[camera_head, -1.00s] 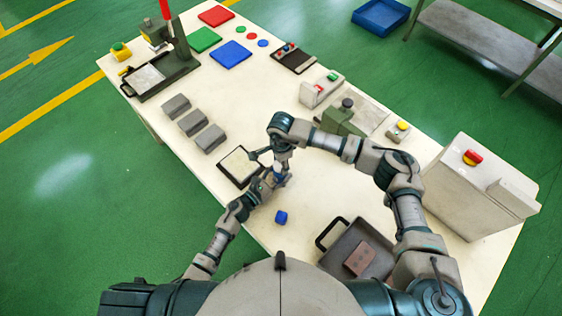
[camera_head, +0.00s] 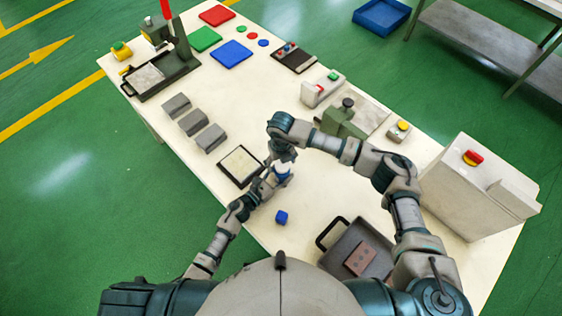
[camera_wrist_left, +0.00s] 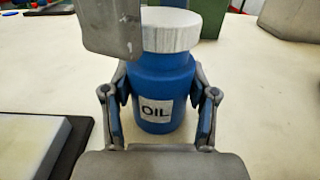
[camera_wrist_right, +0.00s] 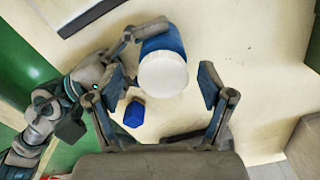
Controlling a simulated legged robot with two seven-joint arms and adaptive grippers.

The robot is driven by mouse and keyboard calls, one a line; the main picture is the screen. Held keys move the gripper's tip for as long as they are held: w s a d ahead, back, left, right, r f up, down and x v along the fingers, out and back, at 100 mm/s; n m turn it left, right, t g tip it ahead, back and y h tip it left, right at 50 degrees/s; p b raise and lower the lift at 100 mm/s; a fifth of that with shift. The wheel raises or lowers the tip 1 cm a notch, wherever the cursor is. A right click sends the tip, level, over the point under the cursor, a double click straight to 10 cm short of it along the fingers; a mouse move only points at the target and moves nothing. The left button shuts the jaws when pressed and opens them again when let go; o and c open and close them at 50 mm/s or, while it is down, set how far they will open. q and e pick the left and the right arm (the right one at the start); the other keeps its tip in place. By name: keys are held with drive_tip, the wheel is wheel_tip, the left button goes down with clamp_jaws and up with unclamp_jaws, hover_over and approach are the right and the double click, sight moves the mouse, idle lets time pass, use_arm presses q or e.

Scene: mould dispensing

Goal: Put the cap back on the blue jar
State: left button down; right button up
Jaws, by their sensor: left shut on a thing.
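The blue jar (camera_wrist_left: 163,88) has an OIL label and stands upright in the left wrist view. A white cap (camera_wrist_left: 172,33) sits on top of it and looks level. My left gripper (camera_wrist_left: 160,100) is shut around the jar's body; it shows in the head view (camera_head: 271,184). My right gripper (camera_wrist_right: 165,85) is open, with its fingers on either side of the white cap (camera_wrist_right: 163,74) and gaps between. Part of my right gripper hides the cap's left side in the left wrist view. In the head view my right arm partly hides the jar (camera_head: 282,179).
A small blue cube (camera_head: 281,217) lies on the table nearby. A black-edged plate (camera_head: 240,166) lies left of the jar. A dark tray (camera_head: 340,258) with a brown block is at the front right. Several grey blocks (camera_head: 210,138) stand farther left. Table around the cube is clear.

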use_arm(q)
drive_tip(key=shift+a, duration=0.1)
use_arm(e)
drive_tip(key=shift+r, duration=0.35)
use_arm(q)
drive_tip(key=shift+w, duration=0.1)
use_arm(e)
wheel_tip(320, 180, up, 11)
use_arm(q)
drive_tip(key=shift+c, duration=1.2)
unclamp_jaws()
drive_tip(key=v, duration=1.2)
